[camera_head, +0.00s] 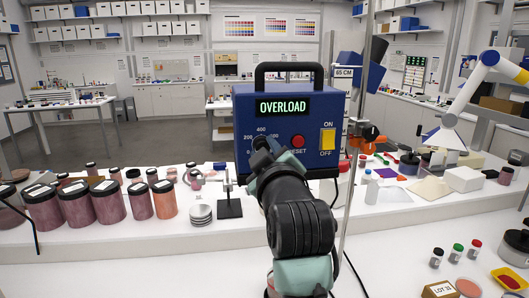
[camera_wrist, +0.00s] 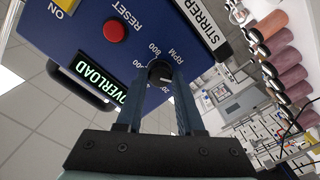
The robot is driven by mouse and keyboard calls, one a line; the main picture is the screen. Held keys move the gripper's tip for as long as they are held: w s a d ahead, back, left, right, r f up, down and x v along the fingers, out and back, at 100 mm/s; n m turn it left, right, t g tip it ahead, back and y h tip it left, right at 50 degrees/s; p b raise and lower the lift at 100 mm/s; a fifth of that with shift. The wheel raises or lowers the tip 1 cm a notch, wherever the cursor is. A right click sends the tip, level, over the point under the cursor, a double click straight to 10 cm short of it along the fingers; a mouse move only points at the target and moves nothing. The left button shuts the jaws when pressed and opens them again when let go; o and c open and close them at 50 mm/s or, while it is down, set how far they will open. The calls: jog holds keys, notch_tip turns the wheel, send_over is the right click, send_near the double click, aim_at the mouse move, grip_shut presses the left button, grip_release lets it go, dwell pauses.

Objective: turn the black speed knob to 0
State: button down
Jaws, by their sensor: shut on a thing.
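The blue stirrer control box (camera_head: 245,110) stands in the middle of the head view, with a green OVERLOAD display (camera_head: 284,107) on its face. The black speed knob (camera_wrist: 158,70) is on that face, amid RPM dial numbers. My gripper (camera_wrist: 160,78) is shut on the knob, one finger on each side. In the head view my gripper (camera_head: 262,150) reaches the box's lower left and hides most of the knob. A pale mark shows on the knob in the wrist view, but I cannot tell which number it points at.
A red RESET button (camera_head: 297,141) and a yellow ON/OFF switch (camera_head: 327,139) sit right of the knob. Several pigment jars (camera_head: 107,202) stand on the left of the white bench. A lamp (camera_head: 470,100) is at right.

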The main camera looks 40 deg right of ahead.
jog(key=shift+r, duration=0.3)
jog(key=c, duration=1)
grip_release()
jog(key=o, duration=0.5)
jog(key=shift+f, duration=0.15)
jog(key=shift+s+a, duration=0.1)
jog(key=b+v, duration=0.4)
jog(key=v, duration=0.8)
jog(key=shift+s+a, duration=0.1)
jog(key=shift+s, duration=0.3)
